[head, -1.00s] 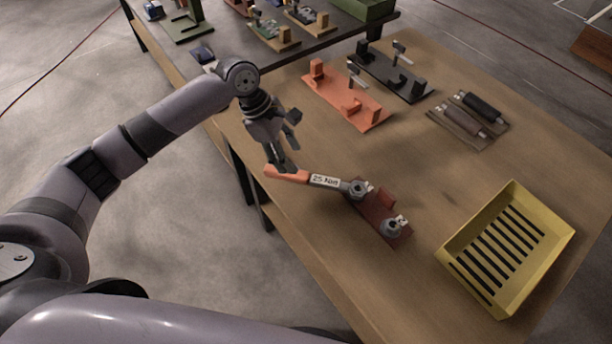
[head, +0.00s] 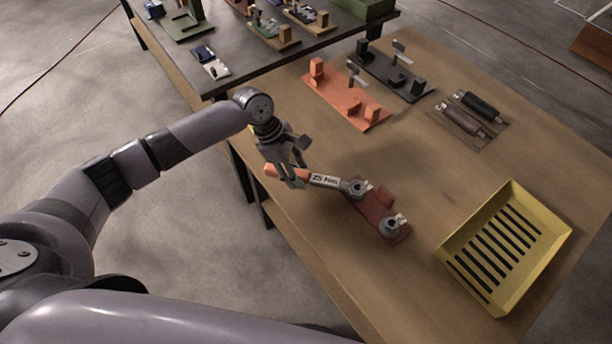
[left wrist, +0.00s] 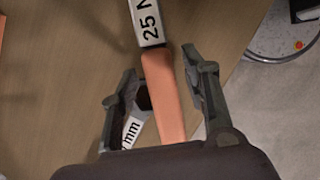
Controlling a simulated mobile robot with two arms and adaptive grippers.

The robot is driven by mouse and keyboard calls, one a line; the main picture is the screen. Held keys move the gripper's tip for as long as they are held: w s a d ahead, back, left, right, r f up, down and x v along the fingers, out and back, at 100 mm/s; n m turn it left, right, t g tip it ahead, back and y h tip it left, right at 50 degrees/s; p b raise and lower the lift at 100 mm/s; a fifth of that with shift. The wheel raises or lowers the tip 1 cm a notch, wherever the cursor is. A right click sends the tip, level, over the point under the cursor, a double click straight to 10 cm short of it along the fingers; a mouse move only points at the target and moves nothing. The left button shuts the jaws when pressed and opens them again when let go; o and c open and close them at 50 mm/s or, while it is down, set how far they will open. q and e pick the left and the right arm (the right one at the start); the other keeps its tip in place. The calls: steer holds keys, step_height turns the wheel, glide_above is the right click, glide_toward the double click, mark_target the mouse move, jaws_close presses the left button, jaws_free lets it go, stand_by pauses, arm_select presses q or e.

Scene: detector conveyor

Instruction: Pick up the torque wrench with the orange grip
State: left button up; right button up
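The torque wrench with the orange grip (head: 272,170) lies with its head on a dark red holder (head: 382,222) near the table's left edge. Its label (head: 325,181) reads 25 N with the rest unclear. My left gripper (head: 292,172) is at the grip. In the left wrist view the orange grip (left wrist: 165,95) runs between the two open fingers of the left gripper (left wrist: 165,92), with a gap on each side. The fingers hide part of the grip in the head view. My right gripper is not in view.
A yellow slotted tray (head: 450,257) stands at the right. An orange fixture (head: 340,103), a black fixture (head: 385,75) and two dark cylinders on a plate (head: 468,140) sit farther back. In the left wrist view a white "mm" label (left wrist: 131,132) shows by the left finger.

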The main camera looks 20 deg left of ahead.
arm_select(q)
jaws_close()
stand_by(0.3)
steer(key=shift+r, duration=0.1)
